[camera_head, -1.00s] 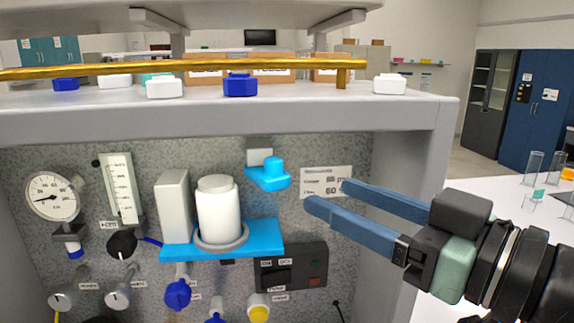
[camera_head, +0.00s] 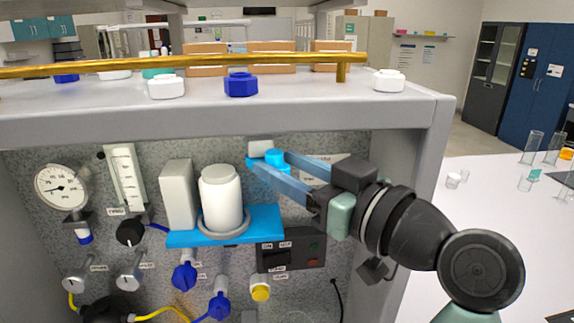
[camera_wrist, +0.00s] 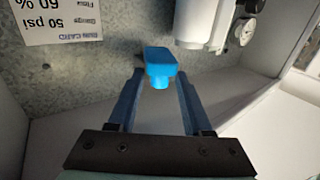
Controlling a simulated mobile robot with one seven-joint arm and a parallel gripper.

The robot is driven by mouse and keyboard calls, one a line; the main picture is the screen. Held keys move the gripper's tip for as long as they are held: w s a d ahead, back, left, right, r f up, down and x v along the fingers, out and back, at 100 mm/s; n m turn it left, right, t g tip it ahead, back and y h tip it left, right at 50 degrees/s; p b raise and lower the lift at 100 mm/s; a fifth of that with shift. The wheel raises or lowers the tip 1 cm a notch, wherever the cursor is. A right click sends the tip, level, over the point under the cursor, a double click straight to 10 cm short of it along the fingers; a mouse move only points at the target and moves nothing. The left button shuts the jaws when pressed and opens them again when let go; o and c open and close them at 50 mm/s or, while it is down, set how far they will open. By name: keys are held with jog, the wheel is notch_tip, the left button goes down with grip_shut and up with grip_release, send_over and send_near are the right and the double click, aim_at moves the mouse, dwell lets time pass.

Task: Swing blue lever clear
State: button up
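The light-blue lever (camera_head: 276,158) sits under a small white block on the rig's speckled back panel, to the upper right of the white canister. In the wrist view the blue lever (camera_wrist: 159,66) lies between and just beyond the fingertips. My gripper (camera_head: 268,162) reaches in from the right, its two blue fingers apart around the lever's knob in the head view. One finger hides part of the lever in the head view.
A white canister (camera_head: 221,195) stands on a blue shelf (camera_head: 190,238) left of my gripper. A black switch box (camera_head: 291,250) is below. The rig's grey top (camera_head: 300,108) overhangs above, and its right side wall (camera_head: 425,165) is near my arm.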

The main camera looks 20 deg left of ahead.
grip_shut()
jog(key=shift+w+d+f+n+g+y+b, duration=0.2)
jog(key=shift+w+n+g+y+b, duration=0.3)
jog(key=shift+g+b, duration=0.4)
jog(key=shift+w+d+r+n+g+y+b, duration=0.15)
jog(key=shift+n+g+y+b, duration=0.15)
jog(key=shift+n+g, duration=0.35)
jog(key=shift+w+d+r+n+g+y+b, duration=0.1)
jog(key=shift+n+g+y+b, duration=0.3)
jog(key=shift+g, duration=0.35)
jog(key=shift+o, duration=1.9)
grip_release()
jog(key=shift+m+t+p, duration=0.25)
jog(key=shift+t+p, duration=0.15)
jog(key=shift+t, duration=0.1)
